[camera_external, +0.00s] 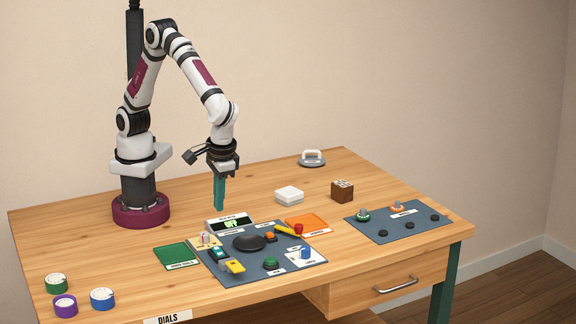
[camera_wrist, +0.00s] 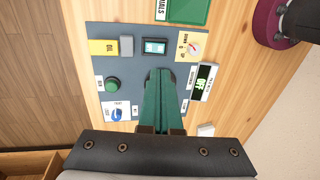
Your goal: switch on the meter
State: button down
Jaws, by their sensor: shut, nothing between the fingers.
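The meter display (camera_external: 231,223) reads OFF and stands at the back edge of a blue-grey panel (camera_external: 205,270). It also shows in the wrist view (camera_wrist: 203,82), right of my fingers. A dark-framed teal rocker switch (camera_wrist: 154,47) lies on the panel beyond my fingertips; it also shows in the external view (camera_external: 218,254). My gripper (camera_external: 219,208) has teal fingers, shut and empty, pointing down above the table, behind the display. In the wrist view the fingers (camera_wrist: 160,74) cover part of the panel and a black round pad (camera_external: 249,243).
A white box (camera_external: 289,195) stands behind.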

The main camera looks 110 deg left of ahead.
aim_at(217, 248)
jog(key=f, duration=0.3)
jog(key=s+a+f, duration=0.1)
jog(key=f, duration=0.7)
jog(key=shift+s+a+f, duration=0.25)
jog(key=shift+s+a, duration=0.05)
